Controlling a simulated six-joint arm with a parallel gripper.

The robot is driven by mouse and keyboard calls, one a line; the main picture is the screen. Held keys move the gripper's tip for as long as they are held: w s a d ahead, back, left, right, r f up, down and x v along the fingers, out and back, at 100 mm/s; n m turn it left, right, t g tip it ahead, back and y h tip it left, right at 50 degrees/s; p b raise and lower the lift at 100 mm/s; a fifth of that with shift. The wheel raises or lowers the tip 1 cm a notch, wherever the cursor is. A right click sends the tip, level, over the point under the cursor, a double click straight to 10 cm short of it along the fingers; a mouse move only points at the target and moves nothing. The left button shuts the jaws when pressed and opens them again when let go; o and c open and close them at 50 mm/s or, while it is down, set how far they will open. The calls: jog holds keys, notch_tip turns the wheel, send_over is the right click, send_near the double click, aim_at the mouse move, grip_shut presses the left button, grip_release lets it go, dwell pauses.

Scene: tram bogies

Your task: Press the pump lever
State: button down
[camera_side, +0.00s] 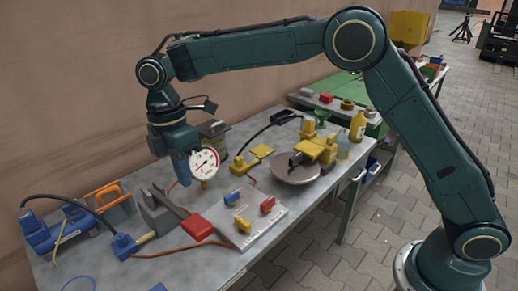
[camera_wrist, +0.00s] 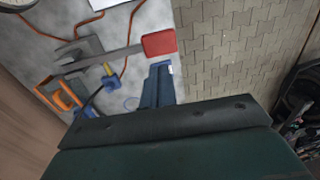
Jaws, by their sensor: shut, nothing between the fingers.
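The pump lever is a grey bar with a red handle (camera_side: 197,227), running from a grey pump body (camera_side: 157,213) on the table. The red handle also shows in the wrist view (camera_wrist: 159,43), at the end of the grey bar (camera_wrist: 110,58). My gripper (camera_side: 184,183) points down with its blue fingers shut and empty. It hangs above the table, behind and above the lever in the side view, apart from it. In the wrist view my gripper's fingertips (camera_wrist: 161,64) appear just below the red handle.
A white-faced gauge (camera_side: 204,162) stands close beside my gripper. A grey panel with red, blue and yellow blocks (camera_side: 240,217) lies right of the handle. Blue connectors (camera_side: 124,246), an orange cable (camera_side: 175,251) and an orange-handled box (camera_side: 112,201) lie left. A round plate (camera_side: 296,172) sits farther right.

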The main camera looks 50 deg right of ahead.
aim_at(199, 224)
jog(key=f, duration=0.3)
jog(key=s+f, duration=0.1)
jog(key=f, duration=0.6)
jog(key=shift+s+f, duration=0.1)
jog(key=shift+s, duration=0.15)
jog(key=shift+f, duration=0.1)
jog(key=shift+s+f+t, duration=0.25)
jog(key=shift+f+t, duration=0.15)
jog(key=shift+f, duration=0.35)
jog(key=shift+s+f+t, duration=0.25)
jog(key=shift+f+t, duration=0.15)
jog(key=shift+f, duration=0.3)
jog(key=shift+t, duration=0.6)
jog(key=shift+s+f, duration=0.15)
jog(key=shift+f, duration=4.05)
jog(key=shift+r, duration=0.1)
jog(key=s+r, duration=0.4)
jog(key=r, duration=1)
jog(key=shift+r, duration=0.15)
